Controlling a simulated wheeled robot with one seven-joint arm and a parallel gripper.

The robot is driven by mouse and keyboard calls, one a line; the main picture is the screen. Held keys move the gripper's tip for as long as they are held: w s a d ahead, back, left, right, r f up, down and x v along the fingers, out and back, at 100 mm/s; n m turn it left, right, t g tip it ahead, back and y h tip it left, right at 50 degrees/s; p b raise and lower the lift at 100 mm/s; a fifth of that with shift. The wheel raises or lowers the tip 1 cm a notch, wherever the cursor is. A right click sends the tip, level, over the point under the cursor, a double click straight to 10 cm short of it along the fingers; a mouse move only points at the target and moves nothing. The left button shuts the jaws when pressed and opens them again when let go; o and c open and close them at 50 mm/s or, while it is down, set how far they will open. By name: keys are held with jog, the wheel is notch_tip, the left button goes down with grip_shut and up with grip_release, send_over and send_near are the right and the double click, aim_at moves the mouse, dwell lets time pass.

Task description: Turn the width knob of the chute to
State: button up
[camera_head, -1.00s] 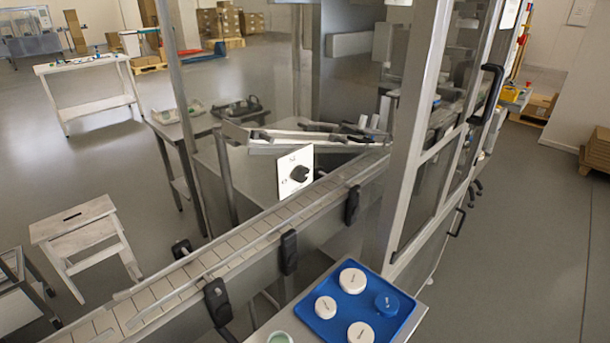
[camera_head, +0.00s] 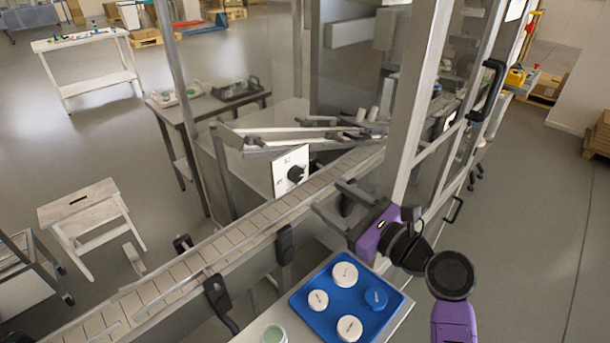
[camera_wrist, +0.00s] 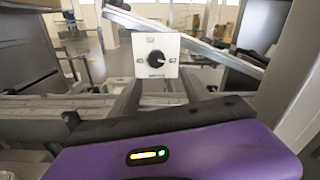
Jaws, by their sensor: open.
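The width knob (camera_head: 296,173) is a black knob on a white square plate (camera_head: 282,161), beside the far side of the conveyor and below the metal chute rails (camera_head: 290,133). In the wrist view the knob (camera_wrist: 157,59) faces me, with its plate marked 45 at left and 67 at right; other marks are too blurred to read. Its exact pointer direction is unclear. My gripper (camera_head: 326,195) is open and empty above the conveyor, its two fingers pointing toward the knob and apart from it. In the wrist view the fingers (camera_wrist: 160,84) spread below and either side of the plate.
The conveyor (camera_head: 215,240) runs diagonally beneath my fingers. A blue tray (camera_head: 330,325) with several round lids and a green-filled jar (camera_head: 273,334) lie in front. A stool (camera_head: 85,210) stands left.

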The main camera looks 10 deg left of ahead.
aim_at(299, 176)
jog(key=shift+y, duration=0.3)
jog(key=x, duration=0.8)
jog(key=shift+a+r+p, duration=0.3)
jog(key=shift+r+p, duration=0.05)
grip_shut()
